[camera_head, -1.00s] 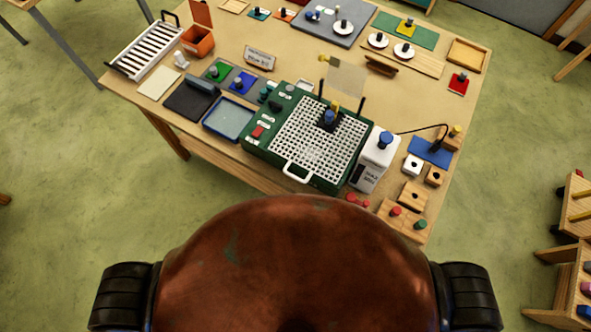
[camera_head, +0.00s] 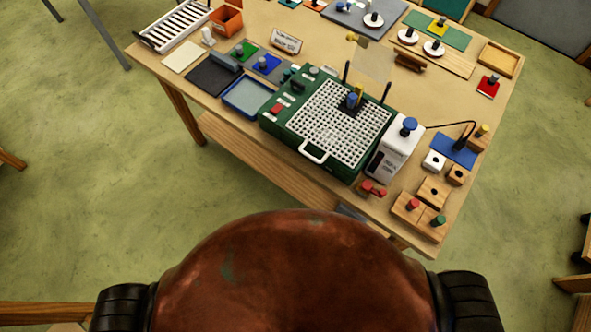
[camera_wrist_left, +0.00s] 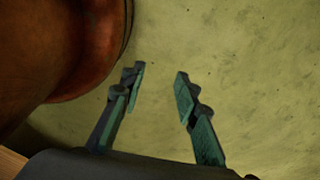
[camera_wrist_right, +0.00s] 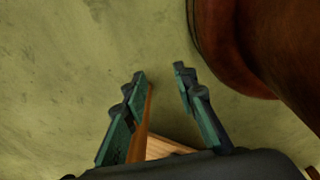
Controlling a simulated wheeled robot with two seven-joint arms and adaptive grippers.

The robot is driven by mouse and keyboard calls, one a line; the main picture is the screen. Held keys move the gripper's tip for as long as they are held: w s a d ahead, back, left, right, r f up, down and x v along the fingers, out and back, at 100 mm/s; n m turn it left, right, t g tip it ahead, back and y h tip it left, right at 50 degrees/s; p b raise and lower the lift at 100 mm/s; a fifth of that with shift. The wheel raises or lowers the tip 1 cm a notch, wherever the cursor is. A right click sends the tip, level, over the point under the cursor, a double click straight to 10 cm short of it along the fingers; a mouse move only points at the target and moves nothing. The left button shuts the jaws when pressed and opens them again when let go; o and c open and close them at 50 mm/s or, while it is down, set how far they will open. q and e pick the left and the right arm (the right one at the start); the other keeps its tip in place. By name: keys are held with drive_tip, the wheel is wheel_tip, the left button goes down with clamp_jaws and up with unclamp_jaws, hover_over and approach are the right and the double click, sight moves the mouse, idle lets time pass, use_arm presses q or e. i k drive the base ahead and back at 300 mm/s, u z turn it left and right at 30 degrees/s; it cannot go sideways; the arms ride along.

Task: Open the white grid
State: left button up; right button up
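The white grid (camera_head: 330,133) lies flat and closed on top of a green box machine (camera_head: 272,124) on the wooden table. It has a white loop handle (camera_head: 313,153) on its near edge, facing me. A small dark piece with a blue knob (camera_head: 352,100) sits on the grid's far part. My left gripper (camera_wrist_left: 158,76) is open and empty above the floor in the left wrist view. My right gripper (camera_wrist_right: 158,76) is open and empty above the floor in the right wrist view. Neither gripper shows in the head view.
Two dark posts rise behind the grid. Wooden blocks (camera_head: 433,192) and red pieces (camera_head: 373,188) lie at the near right. The floor before the table is clear.

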sight(302, 151)
drive_tip(key=u, duration=0.2)
drive_tip(key=k, duration=0.9)
drive_tip(key=z, duration=0.25)
drive_tip(key=i, duration=0.4)
drive_tip(key=z, duration=0.05)
